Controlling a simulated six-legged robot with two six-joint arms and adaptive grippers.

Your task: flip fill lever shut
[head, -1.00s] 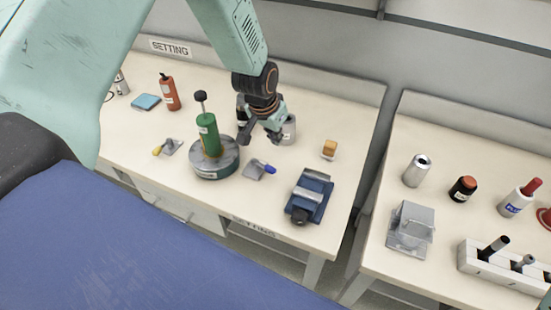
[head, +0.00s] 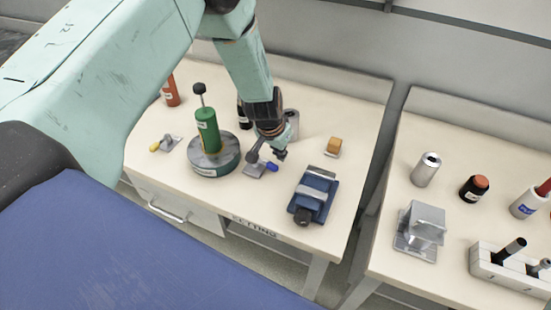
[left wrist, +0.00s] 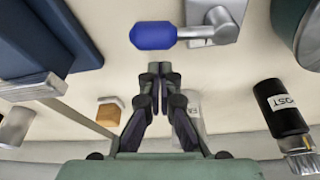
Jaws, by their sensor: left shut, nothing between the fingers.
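A lever with a blue handle (head: 271,167) and a grey metal base (head: 253,170) is on the bench in front of my left gripper (head: 268,155). A second lever with a yellow handle (head: 155,147) is farther left, beyond the green cylinder; no label shows which is the fill lever. In the left wrist view the blue handle (left wrist: 152,36) lies sideways, its arm running right to the metal base (left wrist: 216,18). My left gripper's fingertips (left wrist: 160,68) are together and empty, beside the handle, with a small gap in the picture. My right gripper is out of view.
A green cylinder (head: 207,130) on a round grey base (head: 213,161) stands left of the blue lever. A blue clamp-like block (head: 315,195) stands right. A black bottle (left wrist: 281,110) and an orange block (head: 333,146) are nearby. A gap separates the second bench.

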